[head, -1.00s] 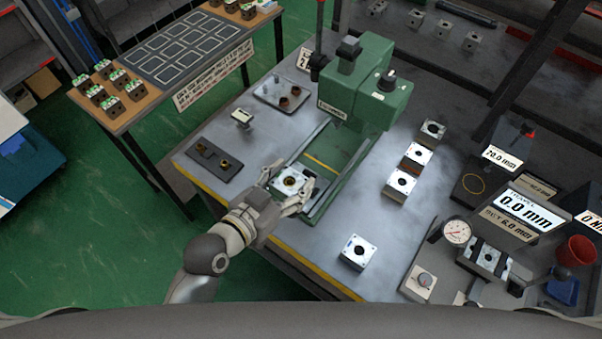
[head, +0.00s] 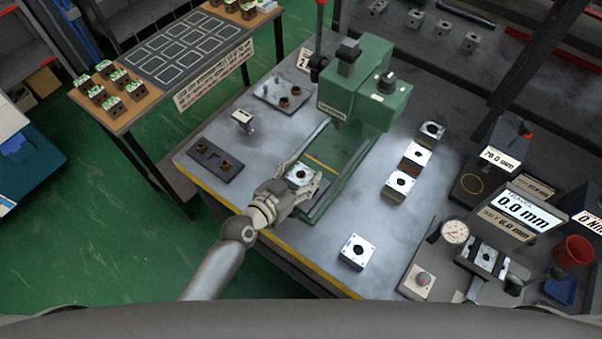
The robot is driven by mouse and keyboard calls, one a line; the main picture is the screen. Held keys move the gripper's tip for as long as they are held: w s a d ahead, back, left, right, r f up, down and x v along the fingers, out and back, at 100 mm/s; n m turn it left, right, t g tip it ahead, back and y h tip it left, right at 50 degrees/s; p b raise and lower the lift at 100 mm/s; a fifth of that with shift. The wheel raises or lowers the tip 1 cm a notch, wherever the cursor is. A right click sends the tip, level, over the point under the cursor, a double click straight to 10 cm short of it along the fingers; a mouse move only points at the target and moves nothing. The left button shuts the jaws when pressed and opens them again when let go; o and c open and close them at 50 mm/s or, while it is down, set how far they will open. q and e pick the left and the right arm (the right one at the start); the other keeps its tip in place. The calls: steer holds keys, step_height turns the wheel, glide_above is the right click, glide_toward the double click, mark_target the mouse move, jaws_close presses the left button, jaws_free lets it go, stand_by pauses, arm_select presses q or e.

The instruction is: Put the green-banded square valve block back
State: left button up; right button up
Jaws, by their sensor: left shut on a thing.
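My left gripper (head: 297,187) is shut on a square metal valve block (head: 301,174) with a round dark hole in its top. The fingers lie on either side of the block, at the front end of the green press's bed (head: 327,168). I cannot tell whether the block touches the bed, and no green band shows on it from here. Similar square blocks stand to the right: a row of three (head: 400,182) and a single one (head: 357,251) near the front edge. My right gripper is not in view.
The green press (head: 358,85) stands behind my left gripper. A dark plate with brass rings (head: 214,160) and a tray (head: 281,95) lie to the left. A side table holds a marked dark board (head: 188,47) and several green-and-white-topped blocks (head: 108,85). Gauges (head: 455,231) stand at right.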

arm_select(q)
steer(key=shift+f, duration=0.1)
steer(key=o, duration=1.4)
steer(key=shift+s+f, duration=0.1)
steer(key=shift+o, duration=0.2)
